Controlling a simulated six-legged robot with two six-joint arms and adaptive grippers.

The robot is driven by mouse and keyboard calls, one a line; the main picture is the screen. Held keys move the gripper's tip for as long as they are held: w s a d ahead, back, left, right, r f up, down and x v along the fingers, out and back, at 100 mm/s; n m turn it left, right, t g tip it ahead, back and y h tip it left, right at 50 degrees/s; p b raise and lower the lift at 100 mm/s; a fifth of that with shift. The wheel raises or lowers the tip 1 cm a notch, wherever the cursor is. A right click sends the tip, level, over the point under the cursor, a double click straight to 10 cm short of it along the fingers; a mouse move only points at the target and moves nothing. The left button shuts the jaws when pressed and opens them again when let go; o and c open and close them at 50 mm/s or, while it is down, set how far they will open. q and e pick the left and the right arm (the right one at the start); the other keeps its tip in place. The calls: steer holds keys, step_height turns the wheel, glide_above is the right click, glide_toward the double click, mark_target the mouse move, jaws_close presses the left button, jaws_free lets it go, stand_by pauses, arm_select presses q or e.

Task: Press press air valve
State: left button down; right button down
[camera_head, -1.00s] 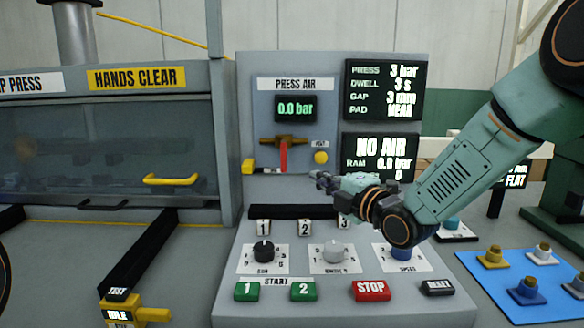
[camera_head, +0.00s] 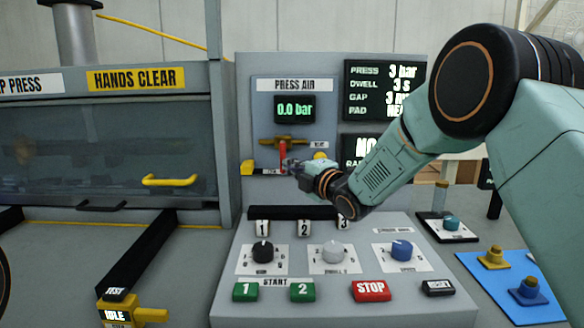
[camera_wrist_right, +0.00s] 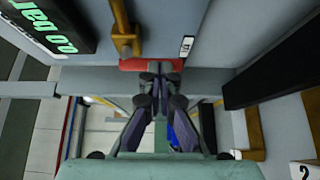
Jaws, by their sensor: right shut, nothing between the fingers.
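The press air valve is a brass body (camera_head: 270,139) with a red handle (camera_head: 283,152) hanging down, under the PRESS AIR display (camera_head: 295,108), which reads 0.0 bar. My right gripper (camera_head: 289,166) is shut and empty, its tips at the handle's lower end. In the right wrist view the gripper tips (camera_wrist_right: 160,72) are together just in front of the red handle (camera_wrist_right: 150,64), with the brass part (camera_wrist_right: 124,36) beyond to the left. I cannot tell whether the tips touch the handle. My left gripper is not in view.
A yellow block (camera_head: 247,167) and a yellow knob (camera_head: 320,157) flank the valve. Below is the sloped console with dials, green START buttons (camera_head: 246,292) and a red STOP button (camera_head: 371,291). The press guard (camera_head: 110,140) stands left. My right arm covers part of the right-hand displays.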

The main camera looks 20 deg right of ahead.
steer(key=shift+a, duration=0.1)
steer(key=shift+f, duration=0.1)
steer(key=shift+a+m+b, duration=0.1)
steer(key=shift+m+b, duration=0.3)
steer(key=shift+b, duration=0.1)
